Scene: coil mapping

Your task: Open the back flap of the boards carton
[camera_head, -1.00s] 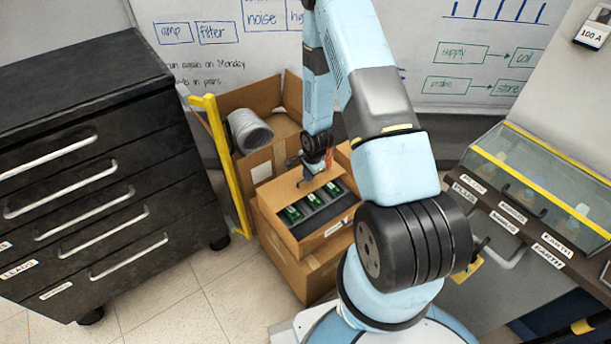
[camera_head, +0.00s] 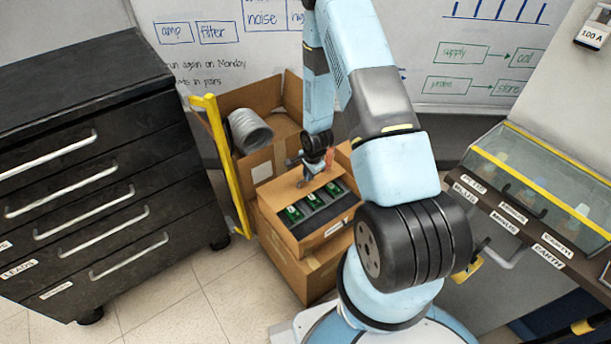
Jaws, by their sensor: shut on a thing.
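The boards carton (camera_head: 325,244) is a brown cardboard box standing on another carton, behind my arm's base. Its top is partly open, and green boards (camera_head: 314,200) in dark slots show inside. The back flap (camera_head: 279,190) is a tan cardboard panel along the carton's far side. My gripper (camera_head: 309,177) points down at this flap, shut on its edge as far as I can see. The fingertips are small and dark, so the exact grip is hard to make out. My arm covers the carton's right side.
A taller open carton (camera_head: 258,100) with a grey coiled duct (camera_head: 249,131) stands behind. A yellow upright frame (camera_head: 222,160) is close on the left, beside a black drawer cabinet (camera_head: 80,170). A glass-topped case (camera_head: 535,185) is at the right. Floor at lower left is clear.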

